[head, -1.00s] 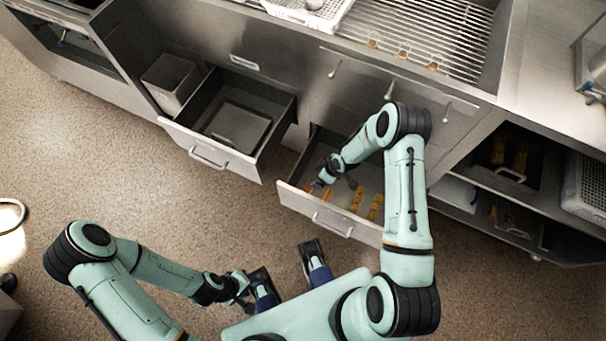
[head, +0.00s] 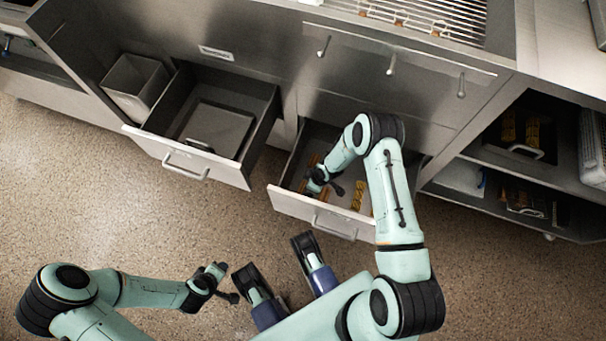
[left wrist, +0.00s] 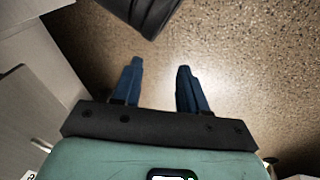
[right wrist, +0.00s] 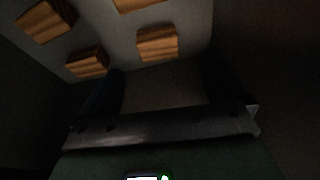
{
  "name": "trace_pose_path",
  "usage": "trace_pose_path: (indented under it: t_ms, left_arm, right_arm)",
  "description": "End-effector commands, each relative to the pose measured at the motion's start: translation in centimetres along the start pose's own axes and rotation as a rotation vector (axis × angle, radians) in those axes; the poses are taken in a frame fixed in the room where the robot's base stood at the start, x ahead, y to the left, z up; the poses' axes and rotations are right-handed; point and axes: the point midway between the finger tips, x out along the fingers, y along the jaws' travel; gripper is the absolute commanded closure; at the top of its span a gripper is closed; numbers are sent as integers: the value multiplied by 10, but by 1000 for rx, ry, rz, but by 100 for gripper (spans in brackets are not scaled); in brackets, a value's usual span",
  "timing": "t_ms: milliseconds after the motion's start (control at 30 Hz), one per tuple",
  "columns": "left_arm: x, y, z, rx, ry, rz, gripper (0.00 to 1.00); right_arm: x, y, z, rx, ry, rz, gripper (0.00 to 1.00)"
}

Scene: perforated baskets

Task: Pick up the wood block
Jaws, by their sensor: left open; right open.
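Several brown wood blocks lie on the floor of the open right drawer (head: 290,203). In the right wrist view one block (right wrist: 157,43) is ahead between the finger lines, one (right wrist: 87,62) is left of the left finger, one (right wrist: 46,20) is at the upper left, and one (right wrist: 137,3) is cut by the top edge. In the head view a yellowish block (head: 357,196) shows right of my right gripper (head: 318,186). That gripper, dark in its wrist view (right wrist: 162,72), is open and empty inside the drawer. My left gripper (left wrist: 160,66) is open and empty above the floor.
A second open drawer (head: 185,155) at the left holds a flat tray (head: 215,128), with a grey bin (head: 135,85) beside it. Open shelves (head: 500,170) are at the right. The counter front (head: 400,75) rises behind the right drawer. The speckled floor (head: 100,200) is clear at the left.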

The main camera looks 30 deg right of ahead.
Motion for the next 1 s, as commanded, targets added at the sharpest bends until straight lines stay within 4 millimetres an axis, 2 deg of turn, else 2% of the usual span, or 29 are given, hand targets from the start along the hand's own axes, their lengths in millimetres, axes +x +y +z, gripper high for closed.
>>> trace_pose_path:
  t_ms: [33,100,367,633,767,967,1000]
  left_arm:
    - [6,-2,-4,-2,11,-2,57]
    - [11,-8,4,-7,-10,-12,57]
    - [18,-17,14,-16,-44,-29,57]
    - [36,-41,45,-41,-139,-71,57]
    - [38,-45,52,-47,-160,-80,57]
    - [37,-46,52,-48,-162,-81,57]
    - [37,-46,52,-47,-161,-81,57]
  right_arm:
    - [13,-1,1,-1,-1,-1,4]
    - [22,0,0,-1,0,-1,4]
    - [40,1,0,0,1,0,4]
    - [77,2,2,1,0,-1,4]
    - [84,2,2,1,0,-1,4]
    - [84,3,2,1,0,0,4]
    - [84,3,2,1,0,0,11]
